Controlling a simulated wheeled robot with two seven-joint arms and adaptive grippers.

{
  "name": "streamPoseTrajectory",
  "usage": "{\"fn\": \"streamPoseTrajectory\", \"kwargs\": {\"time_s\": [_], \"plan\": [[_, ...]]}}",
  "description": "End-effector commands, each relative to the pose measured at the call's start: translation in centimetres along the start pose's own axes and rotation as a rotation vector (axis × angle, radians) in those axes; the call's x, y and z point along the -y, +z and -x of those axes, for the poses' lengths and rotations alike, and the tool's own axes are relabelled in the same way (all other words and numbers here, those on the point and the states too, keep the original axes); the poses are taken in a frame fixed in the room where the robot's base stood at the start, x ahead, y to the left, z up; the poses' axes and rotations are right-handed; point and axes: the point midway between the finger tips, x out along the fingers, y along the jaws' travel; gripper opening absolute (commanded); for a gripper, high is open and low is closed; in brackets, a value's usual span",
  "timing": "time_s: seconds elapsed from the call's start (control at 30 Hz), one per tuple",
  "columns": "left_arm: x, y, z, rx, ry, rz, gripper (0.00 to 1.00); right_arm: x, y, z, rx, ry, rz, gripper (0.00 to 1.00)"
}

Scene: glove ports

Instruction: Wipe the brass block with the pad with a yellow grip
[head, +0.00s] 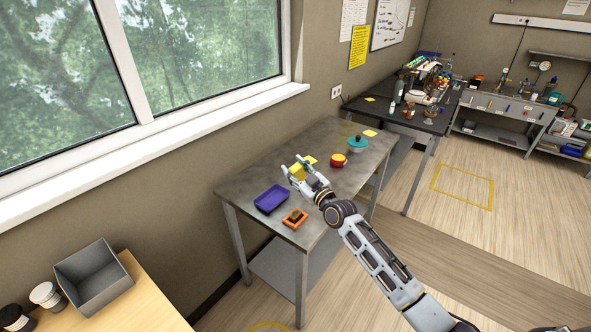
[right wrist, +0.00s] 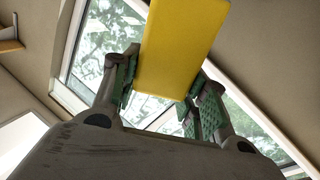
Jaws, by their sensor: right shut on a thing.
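My right gripper (head: 298,170) is above the grey metal table, shut on the yellow grip of the pad (head: 296,172). In the right wrist view the yellow grip (right wrist: 182,45) stands between the green-padded fingers, and the pad's wiping face is not visible. A small brownish block (head: 295,214) sits in an orange tray (head: 290,225) at the table's front edge, apart from the gripper. It may be the brass block, but it is too small to tell. My left gripper is not in view.
A purple tray (head: 271,199) lies left of the orange one. A red container (head: 338,160) and a teal pot (head: 357,145) stand farther back. A yellow patch (head: 370,133) marks the table's far end. The window wall (head: 240,140) runs behind the table.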

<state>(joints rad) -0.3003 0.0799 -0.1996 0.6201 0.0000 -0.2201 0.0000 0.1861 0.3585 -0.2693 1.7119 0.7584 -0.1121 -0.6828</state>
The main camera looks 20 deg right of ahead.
Motion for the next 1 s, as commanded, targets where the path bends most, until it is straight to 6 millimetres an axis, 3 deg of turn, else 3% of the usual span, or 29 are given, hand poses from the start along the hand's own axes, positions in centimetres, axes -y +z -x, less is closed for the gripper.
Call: {"fn": "streamPoseTrajectory", "kwargs": {"time_s": [0.6, 1.0], "plan": [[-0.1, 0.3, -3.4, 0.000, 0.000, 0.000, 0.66, 1.2, 3.6, 0.4, 0.001, 0.000, 0.000, 0.20], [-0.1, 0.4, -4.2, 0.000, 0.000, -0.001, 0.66, 1.5, 4.5, 0.5, 0.000, 0.000, 0.000, 0.20]]}}
